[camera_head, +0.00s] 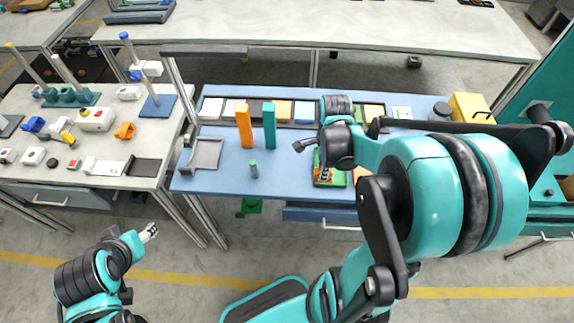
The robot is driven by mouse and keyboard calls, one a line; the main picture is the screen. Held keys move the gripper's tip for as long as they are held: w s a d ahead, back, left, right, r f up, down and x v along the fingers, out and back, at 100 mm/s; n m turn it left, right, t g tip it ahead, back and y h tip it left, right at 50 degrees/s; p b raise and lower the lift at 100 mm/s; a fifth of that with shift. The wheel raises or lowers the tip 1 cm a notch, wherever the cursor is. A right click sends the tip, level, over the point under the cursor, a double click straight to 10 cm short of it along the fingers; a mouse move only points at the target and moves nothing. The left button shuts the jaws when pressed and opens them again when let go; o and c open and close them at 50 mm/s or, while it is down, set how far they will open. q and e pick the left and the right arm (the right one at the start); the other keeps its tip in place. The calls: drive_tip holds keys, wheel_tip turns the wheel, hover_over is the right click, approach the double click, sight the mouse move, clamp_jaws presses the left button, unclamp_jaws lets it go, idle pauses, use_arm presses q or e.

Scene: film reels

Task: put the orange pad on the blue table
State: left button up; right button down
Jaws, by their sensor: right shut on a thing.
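The blue table (222,182) stands in the middle of the view. My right gripper (324,177) points down low over its front part, at a green flat thing (319,160) with some orange on it. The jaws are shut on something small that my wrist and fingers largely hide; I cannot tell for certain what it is. An orange flat piece (362,172) shows just right of the gripper, partly covered by my arm, and could be the orange pad. My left gripper (149,232) hangs over the floor at lower left, away from the tables; its jaws are too small to read.
A row of slots with coloured pads (283,108) runs along the table's back. An orange block (244,126) and a teal block (269,126) stand upright, near a grey tray (205,154) and a small green cylinder (253,169). A yellow box (470,107) is at right. The left front is clear.

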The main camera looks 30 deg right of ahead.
drive_tip(key=shift+w+f+m, duration=0.15)
drive_tip(key=shift+w+m, duration=0.1)
drive_tip(key=shift+m, duration=0.05)
drive_tip(key=w+a+f+b, duration=0.1)
drive_tip(key=w+f, duration=0.1)
drive_tip(key=w, duration=0.1)
drive_tip(key=w+a+f+b, duration=0.2)
drive_tip(key=w, duration=0.1)
drive_tip(key=w+a+f+b, duration=0.1)
drive_tip(key=w+f, duration=0.1)
drive_tip(key=w, duration=0.2)
drive_tip(key=shift+w+a+f, duration=0.1)
drive_tip(key=shift+a+f, duration=0.05)
drive_tip(key=shift+f, duration=0.25)
wheel_tip(320, 180, down, 4)
drive_tip(key=shift+r+b, duration=0.1)
drive_tip(key=shift+b, duration=0.95)
drive_tip(key=c, duration=1.3)
unclamp_jaws()
